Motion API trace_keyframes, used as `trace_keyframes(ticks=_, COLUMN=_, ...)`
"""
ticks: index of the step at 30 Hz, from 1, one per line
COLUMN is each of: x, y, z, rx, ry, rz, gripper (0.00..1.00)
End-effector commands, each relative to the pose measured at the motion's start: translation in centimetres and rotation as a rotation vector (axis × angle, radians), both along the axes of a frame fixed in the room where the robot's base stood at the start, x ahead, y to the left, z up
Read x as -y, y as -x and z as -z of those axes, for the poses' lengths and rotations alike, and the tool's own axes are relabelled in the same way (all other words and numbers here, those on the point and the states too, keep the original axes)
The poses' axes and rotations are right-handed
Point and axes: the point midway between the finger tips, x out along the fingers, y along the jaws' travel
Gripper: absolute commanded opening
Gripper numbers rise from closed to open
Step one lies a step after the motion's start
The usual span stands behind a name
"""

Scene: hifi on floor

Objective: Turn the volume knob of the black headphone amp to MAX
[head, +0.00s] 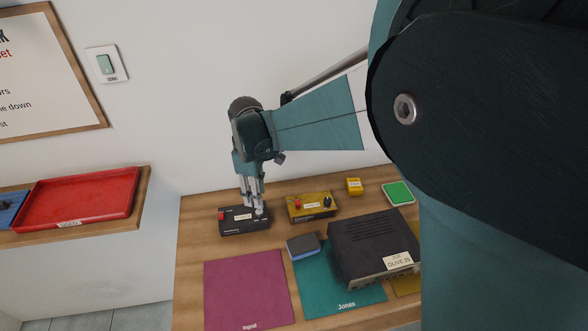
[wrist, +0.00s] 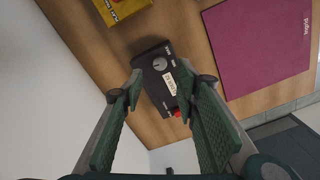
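The small black box (head: 233,227), which looks like the headphone amp, sits on the wooden table with a pale label and a red button (head: 221,215) at its left end. In the wrist view the black box (wrist: 152,86) shows a round dark grey knob (wrist: 159,64) with a light pointer line, a white label and the red button (wrist: 178,113). My gripper (head: 254,209) points down over the box.
A large dark unit (head: 372,243), a blue-grey block (head: 303,245), a yellow block (head: 354,186) and a green pad (head: 398,193) lie farther right. A magenta mat (head: 245,290) lies in front.

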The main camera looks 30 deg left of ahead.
Motion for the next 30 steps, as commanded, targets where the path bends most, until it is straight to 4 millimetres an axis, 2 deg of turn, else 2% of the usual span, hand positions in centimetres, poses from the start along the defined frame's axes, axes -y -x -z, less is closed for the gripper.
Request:
trace_keyframes(ticks=8, x=0.0, y=0.0, z=0.7, rx=0.000, ry=0.000, rz=0.001, gripper=0.31)
trace_keyframes(ticks=24, x=0.0, y=0.0, z=6.3, rx=0.000, ry=0.000, rz=0.001, gripper=0.31)
trace_keyframes(ticks=30, x=0.0, y=0.0, z=7.5, rx=0.000, ry=0.000, rz=0.001, gripper=0.31)
